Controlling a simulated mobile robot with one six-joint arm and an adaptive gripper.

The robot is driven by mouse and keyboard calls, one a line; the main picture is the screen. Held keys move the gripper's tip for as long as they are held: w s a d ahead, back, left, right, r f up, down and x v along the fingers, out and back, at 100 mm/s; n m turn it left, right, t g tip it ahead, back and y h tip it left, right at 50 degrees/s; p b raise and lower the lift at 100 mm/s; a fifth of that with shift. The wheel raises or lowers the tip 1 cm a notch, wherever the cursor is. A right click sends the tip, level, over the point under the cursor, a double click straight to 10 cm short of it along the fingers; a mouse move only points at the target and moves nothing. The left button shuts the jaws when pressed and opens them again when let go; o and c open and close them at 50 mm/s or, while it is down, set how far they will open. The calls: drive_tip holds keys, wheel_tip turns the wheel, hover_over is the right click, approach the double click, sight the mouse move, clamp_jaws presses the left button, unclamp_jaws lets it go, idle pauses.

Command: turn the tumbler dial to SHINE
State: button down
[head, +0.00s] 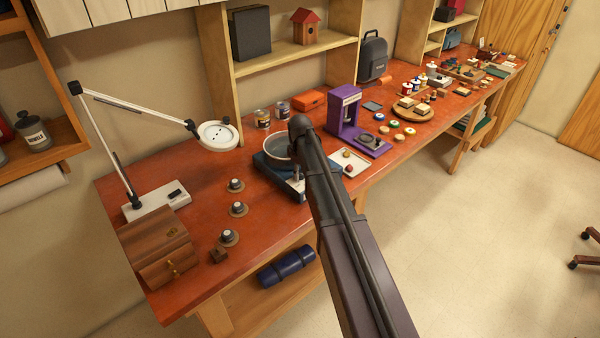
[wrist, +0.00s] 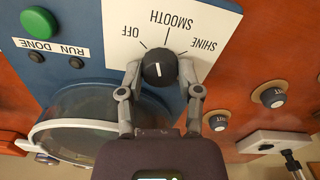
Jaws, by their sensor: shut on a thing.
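The tumbler (head: 270,170) is a blue machine with a clear drum on the red bench; my arm covers part of it in the head view. In the wrist view its black dial (wrist: 159,69) sits on a white label plate (wrist: 195,22) reading OFF, SMOOTH and SHINE, seen upside down. The white line on the dial points up the picture, roughly toward the SMOOTH mark and away from SHINE at the right; its exact setting is hard to tell. My gripper (wrist: 160,80) is shut on the dial, one finger on each side. The dial is hidden in the head view.
A green button (wrist: 37,21) and RUN and DONE lamps (wrist: 77,62) sit beside the plate. The drum (wrist: 85,115) is close to the left finger.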

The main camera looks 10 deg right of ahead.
drive_tip(key=m, duration=1.4)
drive_tip(key=shift+s, duration=0.1)
idle(0.4)
drive_tip(key=shift+c, duration=1.3)
unclamp_jaws()
